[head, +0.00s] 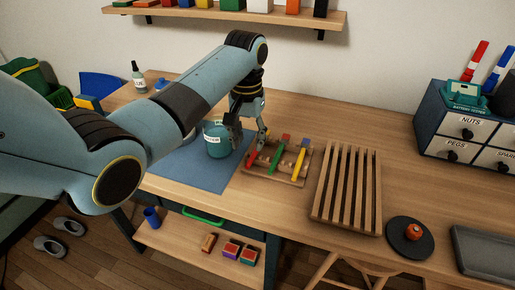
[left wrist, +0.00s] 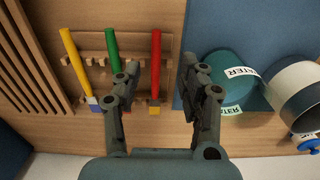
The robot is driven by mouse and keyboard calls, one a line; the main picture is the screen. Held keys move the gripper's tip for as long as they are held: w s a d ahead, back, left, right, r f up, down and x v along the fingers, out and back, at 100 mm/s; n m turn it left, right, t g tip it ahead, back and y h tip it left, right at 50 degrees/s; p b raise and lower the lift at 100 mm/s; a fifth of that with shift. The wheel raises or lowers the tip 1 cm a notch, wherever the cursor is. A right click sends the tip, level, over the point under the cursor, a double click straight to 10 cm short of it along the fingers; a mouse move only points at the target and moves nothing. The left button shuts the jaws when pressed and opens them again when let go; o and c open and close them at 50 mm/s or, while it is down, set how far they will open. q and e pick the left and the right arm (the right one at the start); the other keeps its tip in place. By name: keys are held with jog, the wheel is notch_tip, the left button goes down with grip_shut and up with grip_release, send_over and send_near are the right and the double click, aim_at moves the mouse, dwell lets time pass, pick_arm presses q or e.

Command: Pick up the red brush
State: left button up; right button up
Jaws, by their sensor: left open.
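The red brush (head: 252,160) lies on a wooden rack (head: 270,182), at the left end of a row with a green brush (head: 277,159) and a yellow brush (head: 299,164). My left gripper (head: 248,138) is over the rack's left end, open and empty. In the left wrist view its fingers (left wrist: 162,70) are spread on either side of the red brush, nearer the camera. My right gripper is not in view.
A teal container labelled WATER (head: 217,140) stands on the blue mat (head: 200,175), close left of my gripper. A slatted wooden rack (head: 346,190) lies to the right. Beyond it are a dark disc (head: 396,247) and a drawer unit (head: 460,125).

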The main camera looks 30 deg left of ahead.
aim_at(249, 162)
pick_arm(q)
jog(key=f, duration=0.1)
jog(key=s+f, duration=0.1)
jog(key=f, duration=0.3)
jog(key=shift+s+d+p, duration=0.2)
jog(key=shift+d+p, duration=0.1)
jog(key=shift+d, duration=0.1)
jog(key=shift+w+f, duration=0.1)
jog(key=shift+f, duration=0.25)
grip_shut()
